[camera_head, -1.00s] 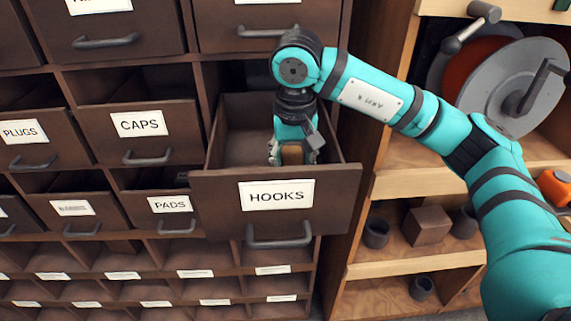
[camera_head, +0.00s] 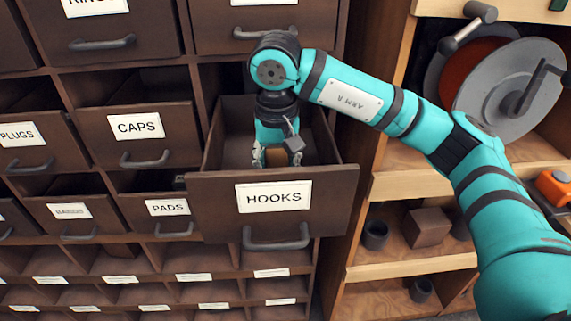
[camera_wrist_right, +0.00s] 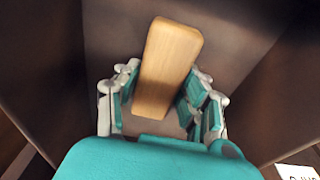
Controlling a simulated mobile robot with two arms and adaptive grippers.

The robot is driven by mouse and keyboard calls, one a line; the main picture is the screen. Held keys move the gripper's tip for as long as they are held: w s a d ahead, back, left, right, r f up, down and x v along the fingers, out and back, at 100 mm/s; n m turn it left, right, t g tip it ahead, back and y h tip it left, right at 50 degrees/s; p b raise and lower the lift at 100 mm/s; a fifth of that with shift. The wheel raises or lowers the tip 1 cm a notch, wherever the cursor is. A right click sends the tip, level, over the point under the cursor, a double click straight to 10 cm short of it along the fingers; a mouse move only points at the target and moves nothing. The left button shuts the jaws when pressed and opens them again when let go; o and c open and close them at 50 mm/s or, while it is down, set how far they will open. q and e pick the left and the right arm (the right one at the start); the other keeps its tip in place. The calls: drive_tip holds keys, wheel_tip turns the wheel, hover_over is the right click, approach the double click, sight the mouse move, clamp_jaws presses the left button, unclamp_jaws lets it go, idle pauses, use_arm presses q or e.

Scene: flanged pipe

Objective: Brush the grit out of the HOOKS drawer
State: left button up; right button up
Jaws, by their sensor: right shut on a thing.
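The HOOKS drawer (camera_head: 325,206) is pulled out, with its label on the front and a handle below. My right gripper (camera_head: 277,158) is down inside it, behind the front wall. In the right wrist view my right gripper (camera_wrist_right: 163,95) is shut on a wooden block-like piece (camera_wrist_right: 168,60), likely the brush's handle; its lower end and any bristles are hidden. The wooden piece (camera_head: 277,159) shows just above the drawer's front edge. I cannot make out any grit; the part of the drawer floor in view looks plain brown. My left gripper is in neither view.
The CAPS drawer (camera_head: 175,127) and PADS drawer (camera_head: 145,222) stand partly open on the left. A closed-looking drawer (camera_head: 215,38) sits above. On the right, a wooden shelf (camera_head: 400,187) holds a grey disc with a crank (camera_head: 505,98), a brown cube (camera_head: 427,227) and dark cups.

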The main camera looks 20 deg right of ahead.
drive_tip(key=shift+w+a, duration=0.25)
drive_tip(key=shift+a, duration=0.65)
drive_tip(key=shift+w+a, duration=0.2)
drive_tip(key=shift+a, duration=0.7)
drive_tip(key=shift+w+a, duration=0.2)
drive_tip(key=shift+a, duration=0.4)
drive_tip(key=shift+w+a, duration=0.2)
drive_tip(key=shift+a, duration=0.35)
drive_tip(key=shift+s+d+f+b, duration=0.1)
drive_tip(key=shift+s+d+b, duration=0.15)
drive_tip(key=shift+d, duration=0.5)
drive_tip(key=shift+s+d+b, duration=0.2)
drive_tip(key=shift+d+b, duration=0.05)
drive_tip(key=shift+d, duration=0.5)
drive_tip(key=shift+s+d, duration=0.15)
drive_tip(key=shift+d, duration=0.35)
drive_tip(key=shift+s+d, duration=0.15)
drive_tip(key=shift+d, duration=0.35)
drive_tip(key=shift+a+r, duration=0.1)
drive_tip(key=shift+r, duration=0.1)
drive_tip(key=shift+w+r, duration=0.1)
drive_tip(key=shift+r, duration=0.3)
wheel_tip(320, 180, up, 14)
drive_tip(key=p, duration=0.9)
